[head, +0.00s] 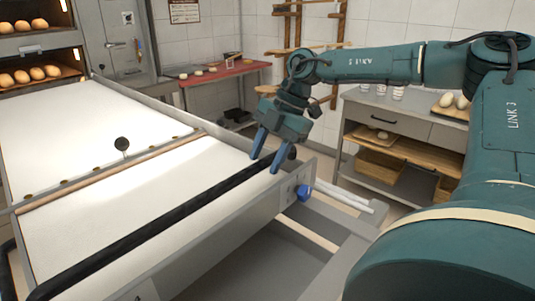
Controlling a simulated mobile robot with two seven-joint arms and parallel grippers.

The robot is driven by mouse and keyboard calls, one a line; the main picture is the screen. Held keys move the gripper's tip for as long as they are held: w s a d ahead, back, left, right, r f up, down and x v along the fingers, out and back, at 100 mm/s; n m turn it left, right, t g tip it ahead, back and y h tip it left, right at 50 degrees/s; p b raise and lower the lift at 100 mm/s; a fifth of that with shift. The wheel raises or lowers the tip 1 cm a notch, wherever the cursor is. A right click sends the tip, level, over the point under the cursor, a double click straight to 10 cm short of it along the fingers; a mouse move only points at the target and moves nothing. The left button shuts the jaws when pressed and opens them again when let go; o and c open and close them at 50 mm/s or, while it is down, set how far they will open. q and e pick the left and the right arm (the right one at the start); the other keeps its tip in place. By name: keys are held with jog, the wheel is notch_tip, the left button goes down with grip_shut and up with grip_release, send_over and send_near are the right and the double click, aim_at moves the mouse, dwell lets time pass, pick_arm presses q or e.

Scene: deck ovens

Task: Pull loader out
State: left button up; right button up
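The loader (113,207) is a long, flat white bed with grey side rails, sloping across the left half of the head view towards the ovens. A black handle bar (150,228) runs across its near end. My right gripper (265,163) is at the right end of this bar, pointing down, with its two blue fingers apart and the bar between them. I cannot tell whether the fingers press on the bar. My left gripper is not in view.
Oven decks with bread rolls (30,75) stand at the back left. A red-topped table (225,73) stands behind; a grey workbench (400,125) with baskets stands at right.

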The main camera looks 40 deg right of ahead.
grip_shut()
dwell(0.3)
jog(key=shift+s, duration=0.1)
